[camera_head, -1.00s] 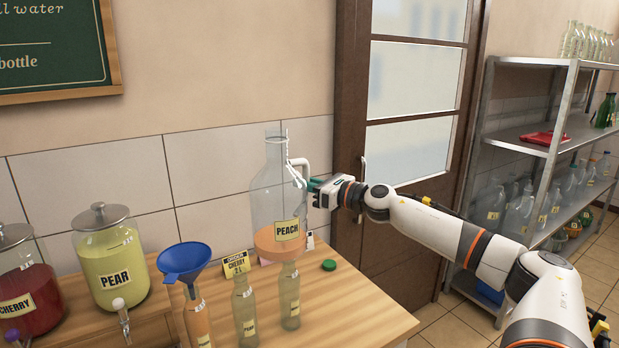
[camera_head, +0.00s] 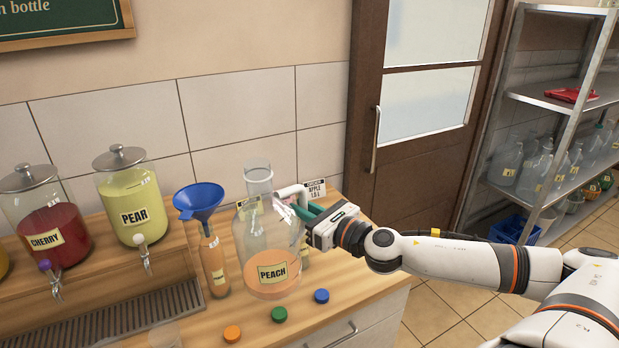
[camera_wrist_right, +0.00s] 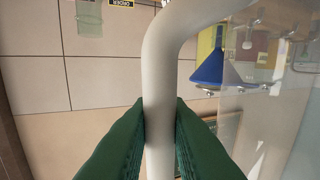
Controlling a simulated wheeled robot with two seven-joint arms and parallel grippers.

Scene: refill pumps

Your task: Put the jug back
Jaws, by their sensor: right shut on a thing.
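The clear glass jug (camera_head: 268,235) with a yellow PEACH label and some orange liquid in its bottom is upright at the wooden counter in the head view. My right gripper (camera_head: 303,212) is shut on the jug's white handle, which also shows between the green fingers in the right wrist view (camera_wrist_right: 160,105). I cannot tell whether the jug's base touches the counter. The jug hides most of the small bottles behind it. My left gripper is not in view.
A bottle with orange liquid (camera_head: 214,265) and a blue funnel (camera_head: 199,198) stands just left of the jug. Orange (camera_head: 232,333), green (camera_head: 279,314) and blue (camera_head: 321,296) caps lie in front. The PEAR dispenser (camera_head: 130,205) is further left. A metal shelf (camera_head: 545,100) holds several jugs.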

